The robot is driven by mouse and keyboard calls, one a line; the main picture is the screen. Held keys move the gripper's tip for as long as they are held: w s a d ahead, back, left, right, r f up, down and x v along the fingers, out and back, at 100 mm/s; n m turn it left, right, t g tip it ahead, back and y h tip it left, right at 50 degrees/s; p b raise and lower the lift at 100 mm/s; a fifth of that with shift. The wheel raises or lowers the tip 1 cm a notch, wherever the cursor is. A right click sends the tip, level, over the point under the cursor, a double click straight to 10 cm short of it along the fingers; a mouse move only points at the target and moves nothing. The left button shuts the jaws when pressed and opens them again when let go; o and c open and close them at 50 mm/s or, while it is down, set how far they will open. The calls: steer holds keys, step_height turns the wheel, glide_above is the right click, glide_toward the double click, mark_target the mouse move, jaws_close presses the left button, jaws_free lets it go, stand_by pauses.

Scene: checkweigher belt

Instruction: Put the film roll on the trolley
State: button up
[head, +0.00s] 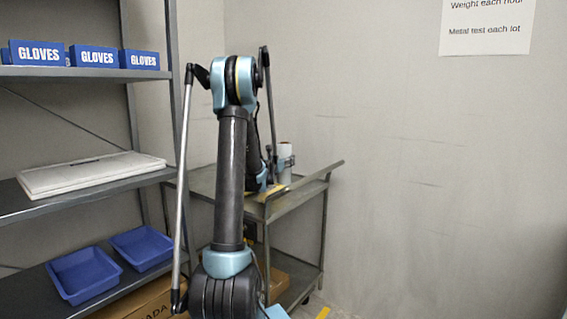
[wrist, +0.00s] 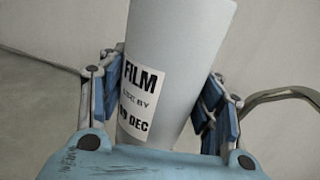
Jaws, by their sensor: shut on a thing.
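The film roll (wrist: 180,60) is a pale grey-white cylinder with a white label reading FILM and a date. It stands between the blue-padded fingers of my gripper (wrist: 160,97), which is shut on it. In the head view the roll (head: 285,151) shows upright, partly behind my arm, over the right part of the trolley (head: 203,181). My gripper (head: 285,163) is around its side there. The trolley is grey metal with a top deck, a lower shelf and a raised handle. I cannot tell whether the roll's lower end touches the deck.
A shelf rack at the left holds blue GLOVES boxes (head: 97,56), a white flat panel (head: 88,174) and blue trays (head: 84,274). A yellow patch (head: 264,194) shows on the trolley deck. Cardboard boxes lie low down. A wall with a notice (head: 487,27) stands behind.

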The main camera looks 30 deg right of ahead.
steer(key=o, duration=1.7)
